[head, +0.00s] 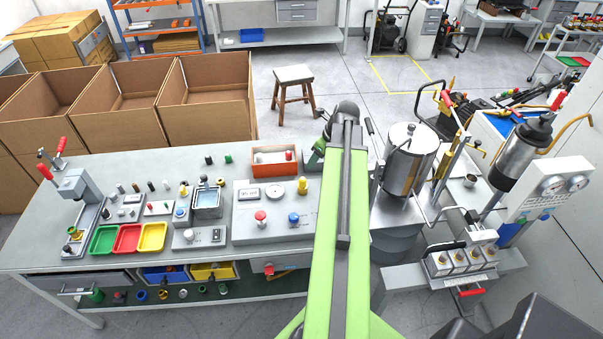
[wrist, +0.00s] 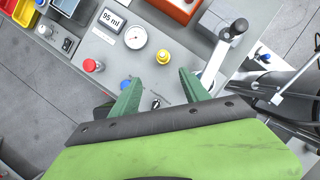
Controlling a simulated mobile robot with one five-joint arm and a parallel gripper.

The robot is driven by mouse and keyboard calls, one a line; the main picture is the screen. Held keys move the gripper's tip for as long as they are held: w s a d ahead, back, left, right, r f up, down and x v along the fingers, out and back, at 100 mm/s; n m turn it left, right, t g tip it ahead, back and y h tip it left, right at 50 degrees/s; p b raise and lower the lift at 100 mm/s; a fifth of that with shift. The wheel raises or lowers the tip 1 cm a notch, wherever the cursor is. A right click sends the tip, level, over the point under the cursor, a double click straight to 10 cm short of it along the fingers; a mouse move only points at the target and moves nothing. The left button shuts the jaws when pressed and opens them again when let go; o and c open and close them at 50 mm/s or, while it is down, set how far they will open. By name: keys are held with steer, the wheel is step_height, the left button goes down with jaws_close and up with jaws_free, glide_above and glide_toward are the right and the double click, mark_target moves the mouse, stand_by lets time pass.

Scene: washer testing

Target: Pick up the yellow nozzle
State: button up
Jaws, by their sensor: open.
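The yellow nozzle (head: 302,186) stands on the grey test panel, next to the round gauge. In the wrist view the yellow nozzle (wrist: 164,57) is just beyond my fingertips, roughly in line with the gap between them. My gripper (wrist: 161,76) has its two green fingers apart, with nothing held between them. Grey panel and a small silver fitting (wrist: 155,103) show between the fingers. In the head view my green arm covers the area right of the panel, and I cannot make out the fingertips there.
A blue knob (wrist: 126,85) is close to the left finger, and a red knob (wrist: 90,65) is farther left. The gauge (wrist: 135,37) is beside the nozzle. An orange-red bin (head: 275,161) stands behind the panel. A metal tank (head: 408,160) stands to the right.

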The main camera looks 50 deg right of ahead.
steer(key=b, duration=1.1)
glide_toward(304, 179)
steer(key=x, duration=0.5)
steer(key=shift+s+a, duration=0.15)
steer(key=shift+s, duration=0.05)
steer(key=shift+w+f+b, duration=0.2)
steer(key=shift+b, duration=0.15)
steer(key=b+x, duration=0.5)
steer(key=shift+w+d+f, duration=0.1)
steer(key=shift+d+f, duration=0.05)
steer(key=shift+d, duration=0.05)
steer(key=shift+r, duration=0.2)
jaws_close()
